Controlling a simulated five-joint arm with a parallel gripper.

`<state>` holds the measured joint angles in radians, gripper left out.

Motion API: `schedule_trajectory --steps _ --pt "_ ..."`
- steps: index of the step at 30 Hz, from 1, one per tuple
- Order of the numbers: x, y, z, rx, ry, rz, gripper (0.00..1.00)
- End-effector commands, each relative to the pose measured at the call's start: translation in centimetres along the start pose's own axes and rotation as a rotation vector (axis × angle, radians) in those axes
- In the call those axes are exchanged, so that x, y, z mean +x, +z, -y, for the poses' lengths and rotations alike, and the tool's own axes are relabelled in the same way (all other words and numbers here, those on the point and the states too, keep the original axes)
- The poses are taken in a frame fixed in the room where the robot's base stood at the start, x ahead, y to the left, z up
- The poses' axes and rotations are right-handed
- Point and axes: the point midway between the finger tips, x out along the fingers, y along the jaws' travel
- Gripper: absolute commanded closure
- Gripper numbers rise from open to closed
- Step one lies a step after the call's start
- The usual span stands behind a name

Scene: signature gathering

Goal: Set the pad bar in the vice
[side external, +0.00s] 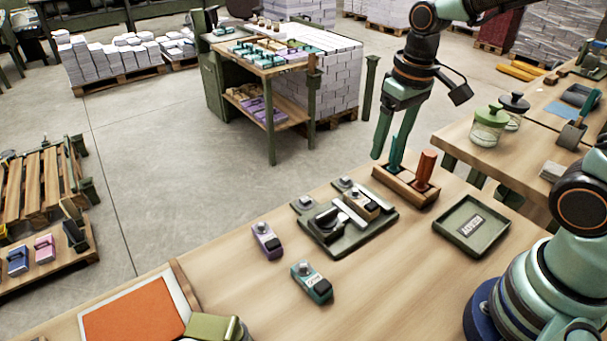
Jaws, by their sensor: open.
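My gripper (388,152) is open, pointing down over the back of the bench by a wooden block (398,190) with a red-brown upright piece (426,169) and a teal one. Whether it touches the teal piece is hard to tell. A dark green base (338,246) left of the block carries clamp-like metal parts and a small wooden-sided piece (362,203); it may be the vice. A purple bar-shaped piece (267,240) and a teal one (312,283), each with a light knob, lie in front of it. I cannot tell which piece is the pad bar.
A green tray (446,230) with a labelled plate (472,226) lies at right. An orange pad (135,310) on a white board and an olive object (212,328) sit at front left. Jars (489,127) stand on another bench. The bench middle is bare.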

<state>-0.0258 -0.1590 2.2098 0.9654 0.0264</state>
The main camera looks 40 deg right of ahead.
Motion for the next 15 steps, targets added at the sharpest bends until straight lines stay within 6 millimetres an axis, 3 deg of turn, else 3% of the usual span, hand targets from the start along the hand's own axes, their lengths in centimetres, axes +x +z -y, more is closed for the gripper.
schedule_trajectory --steps 6,15 --pt "-4.1 1.8 -0.5 0.000 -0.001 -0.199 0.28" --pt "-6.2 3.5 -0.8 -0.001 0.003 -0.355 0.28"
